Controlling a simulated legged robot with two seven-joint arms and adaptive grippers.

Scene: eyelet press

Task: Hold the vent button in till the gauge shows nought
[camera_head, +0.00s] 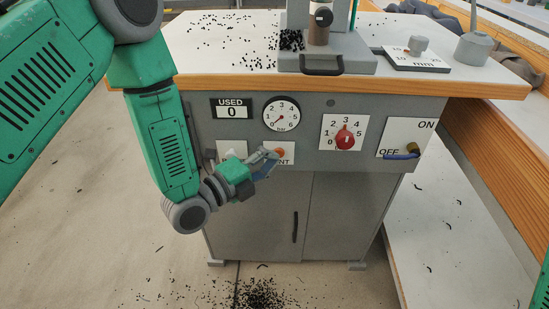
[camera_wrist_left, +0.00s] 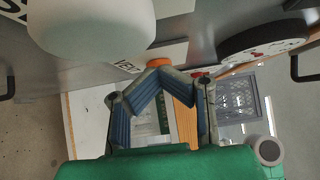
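The vent button (camera_head: 281,152) is a small orange knob on a white plate with partly hidden lettering, on the grey cabinet front. It also shows in the left wrist view (camera_wrist_left: 159,63), just beyond my fingertips. The gauge (camera_head: 281,113) is a round white dial marked 0 to 6 bar above the button; its red needle is too small to read surely. My left gripper (camera_head: 272,155) is at the button's left side; its fingertips meet in a peak in the left wrist view (camera_wrist_left: 157,72), with nothing between them. I cannot tell whether they touch the button. My right gripper is out of view.
A red knob (camera_head: 345,138) on a numbered plate and an ON/OFF switch (camera_head: 402,152) sit to the right. The wooden worktop edge (camera_head: 230,83) overhangs above. Black bits litter the worktop and floor.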

